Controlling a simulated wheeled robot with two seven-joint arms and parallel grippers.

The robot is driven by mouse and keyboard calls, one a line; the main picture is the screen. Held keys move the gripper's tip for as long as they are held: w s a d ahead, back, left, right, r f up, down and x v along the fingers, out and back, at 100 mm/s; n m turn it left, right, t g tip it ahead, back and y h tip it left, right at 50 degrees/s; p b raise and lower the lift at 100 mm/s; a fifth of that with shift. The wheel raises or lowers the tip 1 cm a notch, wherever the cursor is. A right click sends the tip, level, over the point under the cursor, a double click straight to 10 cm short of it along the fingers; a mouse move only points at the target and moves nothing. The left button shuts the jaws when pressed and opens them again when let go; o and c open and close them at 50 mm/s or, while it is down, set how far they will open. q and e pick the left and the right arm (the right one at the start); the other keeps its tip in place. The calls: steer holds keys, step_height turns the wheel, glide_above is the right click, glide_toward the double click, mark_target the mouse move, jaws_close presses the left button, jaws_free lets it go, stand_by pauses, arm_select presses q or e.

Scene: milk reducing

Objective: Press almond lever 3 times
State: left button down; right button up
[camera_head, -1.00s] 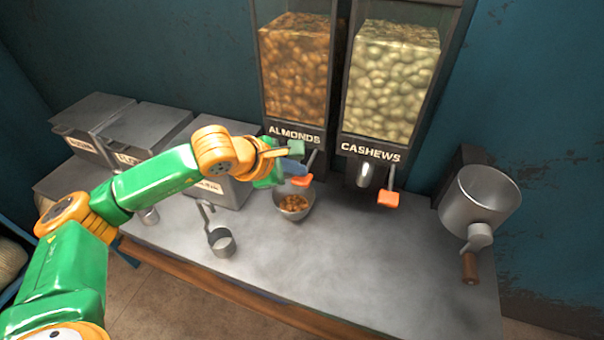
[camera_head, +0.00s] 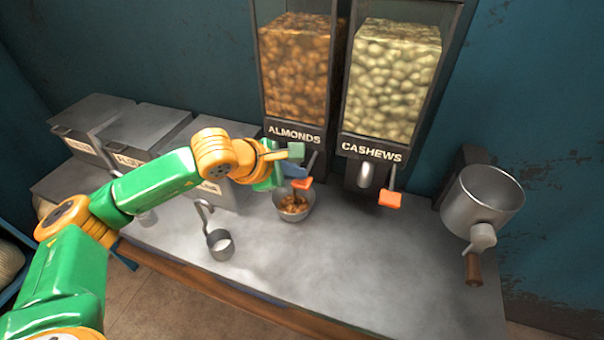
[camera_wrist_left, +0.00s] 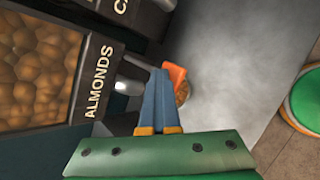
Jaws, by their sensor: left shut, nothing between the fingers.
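The almond dispenser (camera_head: 294,75) stands at the back, labelled ALMONDS, and holds brown nuts. Its lever has an orange tip (camera_head: 302,184), which also shows in the left wrist view (camera_wrist_left: 177,76). My left gripper (camera_head: 294,171) is shut and empty, with its blue fingers right at the lever, just behind or above the orange tip. In the left wrist view the shut fingers (camera_wrist_left: 158,98) reach to the orange tip; I cannot tell whether they touch it. A metal bowl (camera_head: 306,211) with some almonds sits under the dispenser. My right gripper is not in view.
The cashew dispenser (camera_head: 390,85) with its orange lever tip (camera_head: 390,199) stands to the right. A metal cup with a long handle (camera_head: 220,246) is front left of the bowl. Labelled metal bins (camera_head: 145,128) stand left, and a pot-like grinder (camera_head: 482,200) right. The front counter is clear.

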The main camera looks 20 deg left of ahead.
arm_select(q)
steer(key=shift+f, duration=0.15)
stand_by(0.4)
steer(key=shift+w+r+p, duration=0.1)
steer(key=shift+r+p, duration=0.6)
steer(key=shift+r, duration=1)
step_height(320, 180, up, 5)
steer(key=p, duration=0.3)
stand_by(1.7)
